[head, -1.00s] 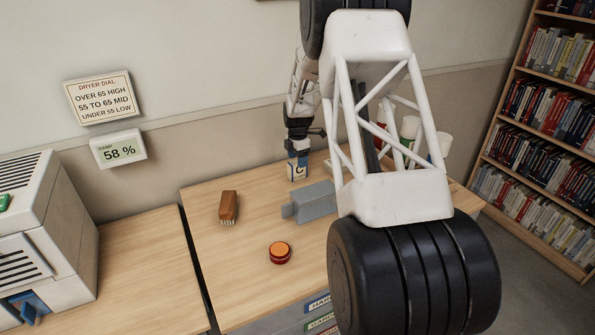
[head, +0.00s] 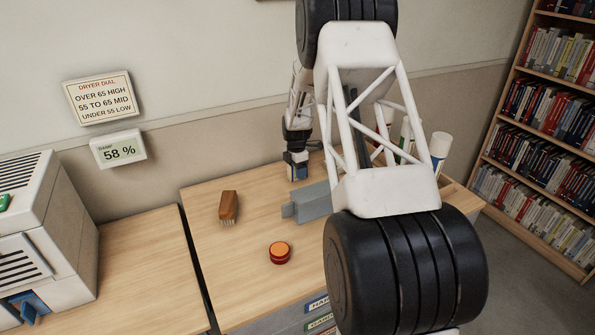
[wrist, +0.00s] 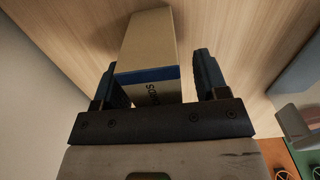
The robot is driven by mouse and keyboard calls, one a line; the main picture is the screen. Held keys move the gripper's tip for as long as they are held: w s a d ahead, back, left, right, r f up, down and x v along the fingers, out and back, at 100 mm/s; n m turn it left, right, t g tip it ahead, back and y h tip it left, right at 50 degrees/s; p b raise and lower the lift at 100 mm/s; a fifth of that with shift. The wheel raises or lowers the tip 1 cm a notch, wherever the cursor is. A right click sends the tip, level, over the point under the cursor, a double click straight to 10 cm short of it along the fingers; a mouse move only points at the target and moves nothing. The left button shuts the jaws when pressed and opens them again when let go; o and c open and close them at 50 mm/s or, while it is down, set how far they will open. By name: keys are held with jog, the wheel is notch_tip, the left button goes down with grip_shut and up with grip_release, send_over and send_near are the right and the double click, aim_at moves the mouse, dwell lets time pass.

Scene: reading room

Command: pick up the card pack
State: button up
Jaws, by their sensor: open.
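The card pack, a tan box with a blue band and dark lettering, stands on the table toward the back wall in the head view (head: 298,174). My gripper (head: 297,160) is right above it and hides its upper part. In the wrist view the card pack (wrist: 149,40) lies between the two dark fingers of my gripper (wrist: 157,66). The fingers are open, one on each side. A gap shows at the right finger; the pack is closer to the left one.
A grey block-shaped object (head: 313,204) stands just in front and right of the pack. A brown brush (head: 229,206) and an orange-topped round tin (head: 280,251) lie on the wooden table (head: 240,285). Upright tubes (head: 439,150) stand at the back right, partly behind my arm.

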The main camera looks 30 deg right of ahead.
dwell(0.3)
jog(key=c, duration=1)
jog(key=shift+r, duration=5)
